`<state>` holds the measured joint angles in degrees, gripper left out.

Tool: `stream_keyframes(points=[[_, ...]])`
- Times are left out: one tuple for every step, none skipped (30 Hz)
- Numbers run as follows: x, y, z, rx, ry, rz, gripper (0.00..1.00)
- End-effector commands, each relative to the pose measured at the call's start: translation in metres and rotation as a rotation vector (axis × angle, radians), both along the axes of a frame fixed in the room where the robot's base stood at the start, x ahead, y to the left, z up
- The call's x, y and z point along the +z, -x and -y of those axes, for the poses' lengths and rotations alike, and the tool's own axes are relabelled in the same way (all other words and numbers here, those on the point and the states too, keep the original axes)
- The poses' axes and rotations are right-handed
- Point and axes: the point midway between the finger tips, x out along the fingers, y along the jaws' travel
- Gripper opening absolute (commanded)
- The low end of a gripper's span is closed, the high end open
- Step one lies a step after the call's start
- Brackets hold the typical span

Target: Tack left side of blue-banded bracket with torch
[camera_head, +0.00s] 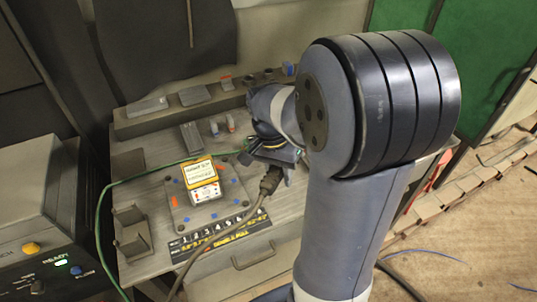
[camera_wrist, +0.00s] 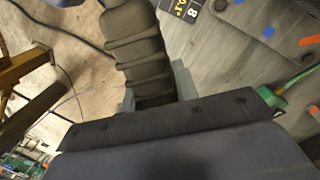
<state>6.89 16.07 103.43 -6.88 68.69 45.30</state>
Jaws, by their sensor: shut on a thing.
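My gripper (camera_head: 275,152) is at the right side of the work table, partly hidden by my arm. In the wrist view my gripper (camera_wrist: 152,95) is shut on a dark ribbed handle, which looks like the torch (camera_wrist: 138,48). A dark cable (camera_head: 232,233) runs from near my gripper down the table front. The torch tip is hidden in both views. A small grey piece with a blue top (camera_head: 214,127) stands behind the fixture plate, but I cannot tell whether it is the blue-banded bracket. The plate (camera_head: 178,203) carries blue and orange marks and a yellow-white box (camera_head: 202,180).
An orange-marked piece (camera_head: 230,122) stands beside the blue-topped one. A raised back shelf (camera_head: 135,126) holds grey blocks. A green cable (camera_head: 118,184) crosses the table's left. A grey angled holder (camera_head: 131,232) stands front left. A machine with a lit green READY light (camera_head: 62,262) is further left.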

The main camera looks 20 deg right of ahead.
Motion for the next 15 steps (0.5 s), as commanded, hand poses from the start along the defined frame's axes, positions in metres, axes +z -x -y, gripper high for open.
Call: stream_keyframes(points=[[0.0, 0.0, 0.0, 0.0, 0.001, 0.0, 0.06], [0.0, 0.0, 0.0, 0.0, 0.001, -0.001, 0.06], [-0.001, 0.0, 0.001, 0.0, 0.001, -0.001, 0.06], [-0.002, -0.001, 0.001, 0.0, 0.001, -0.002, 0.06], [-0.003, -0.001, 0.001, 0.0, 0.001, -0.002, 0.06], [-0.004, -0.001, 0.002, -0.001, 0.001, -0.001, 0.06], [-0.006, -0.001, 0.003, -0.001, 0.001, -0.001, 0.06], [-0.007, -0.002, 0.003, -0.001, 0.002, 0.0, 0.06], [-0.009, -0.002, 0.004, -0.001, 0.002, 0.0, 0.06], [-0.011, -0.002, 0.005, -0.001, 0.002, 0.0, 0.06], [-0.013, -0.003, 0.006, -0.001, 0.002, 0.0, 0.06], [-0.016, -0.004, 0.008, 0.0, 0.001, 0.0, 0.06], [-0.019, -0.004, 0.009, 0.0, 0.001, 0.001, 0.06], [-0.021, -0.004, 0.01, -0.001, 0.001, 0.001, 0.06], [-0.024, -0.005, 0.012, -0.001, 0.002, 0.0, 0.06]])
